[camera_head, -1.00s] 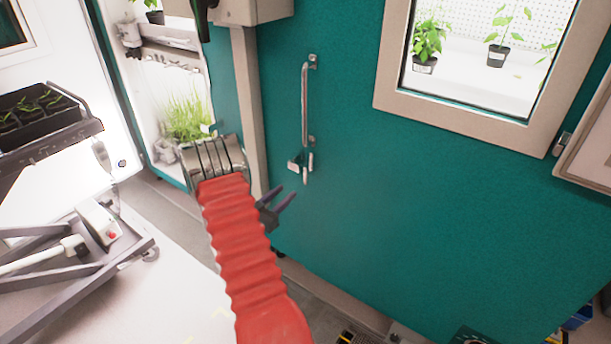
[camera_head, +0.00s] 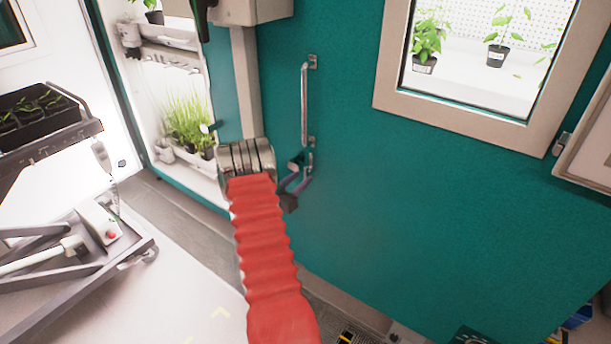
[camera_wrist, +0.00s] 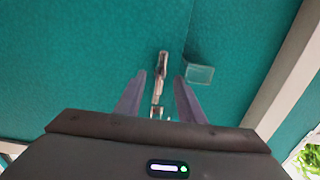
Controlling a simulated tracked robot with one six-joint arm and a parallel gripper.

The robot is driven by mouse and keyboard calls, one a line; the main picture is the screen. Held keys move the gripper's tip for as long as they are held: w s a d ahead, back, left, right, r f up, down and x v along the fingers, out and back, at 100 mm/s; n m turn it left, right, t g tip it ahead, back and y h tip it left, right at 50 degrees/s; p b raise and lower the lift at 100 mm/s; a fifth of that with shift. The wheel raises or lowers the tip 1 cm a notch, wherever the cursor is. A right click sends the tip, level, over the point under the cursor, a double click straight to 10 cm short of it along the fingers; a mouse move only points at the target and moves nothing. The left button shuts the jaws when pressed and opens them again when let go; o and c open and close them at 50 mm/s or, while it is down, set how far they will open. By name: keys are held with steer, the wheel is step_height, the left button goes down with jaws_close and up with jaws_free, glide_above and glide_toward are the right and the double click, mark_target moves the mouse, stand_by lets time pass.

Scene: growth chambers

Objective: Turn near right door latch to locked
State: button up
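The latch (camera_head: 310,163) is a small metal lever on the teal door, just below the lower end of the door handle (camera_head: 304,105). A small plate (camera_head: 295,160) sits to its left. In the wrist view, the latch lever (camera_wrist: 161,68) shows between the two dark fingertips, and the plate (camera_wrist: 200,73) looks clear, beside the right finger. My gripper (camera_head: 298,180) is open at the latch in the head view; its fingers (camera_wrist: 159,80) stand apart on either side of the lever. I cannot tell whether they touch it. The arm partly hides the area below.
The teal door (camera_head: 420,210) has a framed window (camera_head: 460,122) at upper right. A lit chamber with potted plants (camera_head: 187,125) stands open at left. A grey lift cart (camera_head: 80,250) and a seedling tray (camera_head: 40,115) are further left. A door-edge post (camera_head: 245,85) runs beside the handle.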

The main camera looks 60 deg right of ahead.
mark_target(304, 175)
steer(key=shift+s+d, duration=0.15)
steer(key=shift+d, duration=0.8)
steer(key=shift+s+d, duration=0.15)
steer(key=shift+d, duration=0.8)
jaws_close()
steer(key=shift+a, duration=0.15)
